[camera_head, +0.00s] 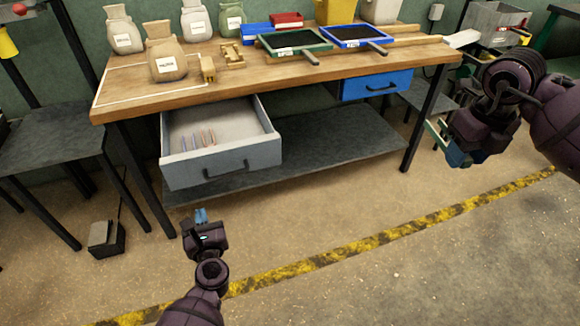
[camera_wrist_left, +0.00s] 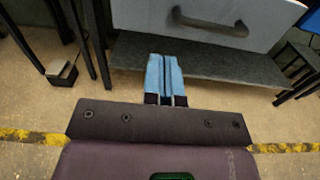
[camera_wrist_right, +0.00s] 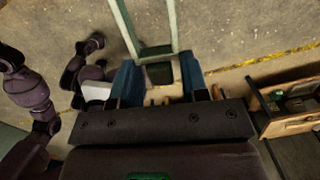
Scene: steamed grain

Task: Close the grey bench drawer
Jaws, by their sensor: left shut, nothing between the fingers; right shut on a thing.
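The grey bench drawer (camera_head: 240,158) is pulled out under the left part of the wooden bench. Several thin coloured sticks lie inside it. Its front has a dark bar handle (camera_head: 226,170). The drawer front (camera_wrist_left: 150,15) and handle (camera_wrist_left: 208,23) also show at the top of the left wrist view. My left gripper (camera_head: 201,216) is shut and empty, below and in front of the drawer, apart from it. My right gripper (camera_wrist_right: 160,80) is at the right, away from the drawer, shut on a pale green framed thing (camera_wrist_right: 157,50), only partly visible.
The blue drawer (camera_head: 375,84) at the bench's right looks shut. A lower shelf (camera_head: 320,145) runs beneath. Sacks (camera_head: 167,62) and a green-rimmed tray (camera_head: 295,42) stand on the bench top (camera_head: 130,98). A pedal-like box (camera_head: 106,238) sits on the floor at left. The floor in front is clear.

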